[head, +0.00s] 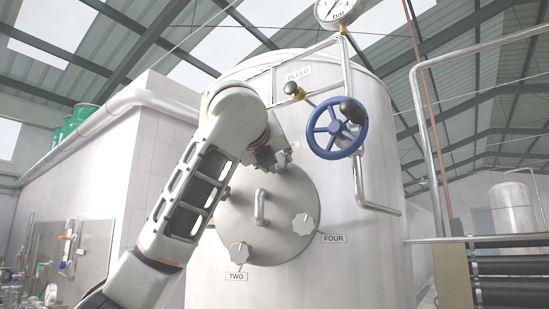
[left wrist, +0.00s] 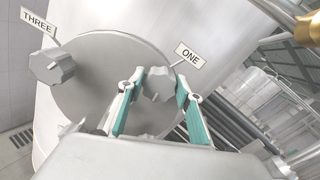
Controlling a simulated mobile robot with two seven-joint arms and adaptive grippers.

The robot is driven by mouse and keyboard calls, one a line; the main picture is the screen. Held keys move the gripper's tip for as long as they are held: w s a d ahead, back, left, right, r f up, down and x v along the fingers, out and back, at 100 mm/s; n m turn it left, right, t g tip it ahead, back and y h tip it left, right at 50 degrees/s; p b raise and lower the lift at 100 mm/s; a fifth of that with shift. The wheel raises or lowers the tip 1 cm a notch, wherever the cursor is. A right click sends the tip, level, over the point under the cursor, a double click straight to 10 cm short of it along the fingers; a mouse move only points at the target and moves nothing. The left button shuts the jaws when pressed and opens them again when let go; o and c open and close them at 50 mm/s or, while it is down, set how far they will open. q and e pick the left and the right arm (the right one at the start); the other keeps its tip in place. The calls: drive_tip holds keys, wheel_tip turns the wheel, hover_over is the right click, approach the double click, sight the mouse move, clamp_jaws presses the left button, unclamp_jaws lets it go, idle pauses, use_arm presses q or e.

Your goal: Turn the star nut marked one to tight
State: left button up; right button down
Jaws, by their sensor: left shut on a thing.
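The star nut marked one (left wrist: 158,84) is a grey lobed knob near the edge of the round tank door (left wrist: 92,100), beside its ONE label (left wrist: 188,56). My left gripper (left wrist: 160,90) has its two teal-padded fingers on either side of this nut and is shut on it. In the head view my left gripper (head: 267,157) is at the upper part of the door (head: 280,200) and hides most of the nut and its label. My right gripper is in neither view.
Other star nuts sit around the door: two (head: 239,252), four (head: 303,224) and three (left wrist: 52,66). A bar handle (head: 261,207) is at the door's middle. A blue handwheel (head: 337,128), a BLEED valve (head: 294,90) and pipes are close to the right of my gripper.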

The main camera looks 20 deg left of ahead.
use_arm(q)
drive_tip(key=shift+m, duration=0.7)
drive_tip(key=o, duration=1.1)
drive_tip(key=s, duration=0.8)
drive_tip(key=s+d, duration=0.1)
drive_tip(key=s, duration=0.3)
drive_tip(key=shift+a, duration=0.1)
